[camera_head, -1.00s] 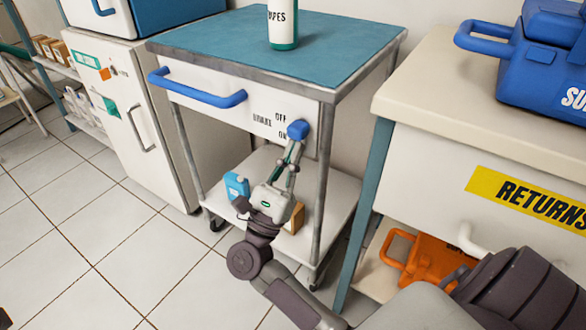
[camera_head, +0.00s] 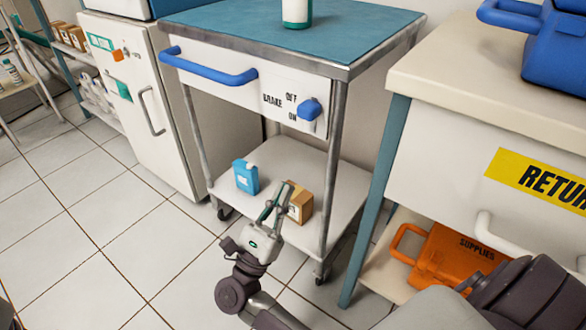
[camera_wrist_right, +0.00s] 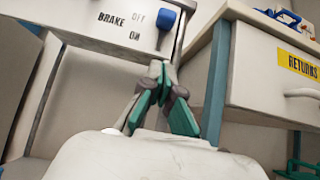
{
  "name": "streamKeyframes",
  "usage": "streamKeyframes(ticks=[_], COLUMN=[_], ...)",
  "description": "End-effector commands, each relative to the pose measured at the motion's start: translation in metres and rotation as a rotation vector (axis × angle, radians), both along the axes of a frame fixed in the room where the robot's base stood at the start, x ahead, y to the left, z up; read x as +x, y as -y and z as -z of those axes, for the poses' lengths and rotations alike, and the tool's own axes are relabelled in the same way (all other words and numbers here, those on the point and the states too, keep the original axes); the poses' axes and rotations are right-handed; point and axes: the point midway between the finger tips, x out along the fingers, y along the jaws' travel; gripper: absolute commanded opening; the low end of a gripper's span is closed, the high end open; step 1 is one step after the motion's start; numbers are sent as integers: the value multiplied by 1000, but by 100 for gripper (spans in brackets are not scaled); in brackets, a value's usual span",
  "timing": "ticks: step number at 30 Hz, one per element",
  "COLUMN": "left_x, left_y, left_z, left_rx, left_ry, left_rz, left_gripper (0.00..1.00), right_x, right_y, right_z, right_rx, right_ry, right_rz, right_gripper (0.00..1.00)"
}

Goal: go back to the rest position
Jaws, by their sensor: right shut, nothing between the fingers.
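My right gripper (camera_head: 276,202) is shut and empty in the head view, in front of the cart's lower shelf and apart from the cart. It also shows in the right wrist view (camera_wrist_right: 158,80), with its green-padded fingertips together. The cart (camera_head: 290,28) has a teal top, a blue bar handle (camera_head: 215,72) and a blue brake knob (camera_head: 310,108) beside the words BRAKE, OFF and ON. The knob (camera_wrist_right: 167,20) is above and beyond the fingertips in the right wrist view. My left gripper is not in view.
At right is a white counter (camera_head: 440,80) labelled RETURNS, with an orange SUPPLIES case (camera_head: 450,258) below. A white cabinet (camera_head: 135,100) stands left. The tiled floor at left is clear.

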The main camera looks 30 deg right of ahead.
Motion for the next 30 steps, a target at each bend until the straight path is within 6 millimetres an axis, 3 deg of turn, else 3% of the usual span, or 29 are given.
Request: streamKeyframes(ticks=[7, 22, 26, 30], left_x=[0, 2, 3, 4], left_y=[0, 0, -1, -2], left_z=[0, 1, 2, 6], left_rx=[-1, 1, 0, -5], left_ry=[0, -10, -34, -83], left_rz=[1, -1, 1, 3], left_gripper=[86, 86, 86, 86], right_x=[-4, -5, -15, -45], right_y=[-9, -8, -9, -17], right_z=[9, 6, -24, -92], right_rx=[0, -9, -110, -365], right_ry=[1, -6, -64, -198], right_rz=[-1, 7, 83, 320], right_gripper=[0, 0, 0, 0])
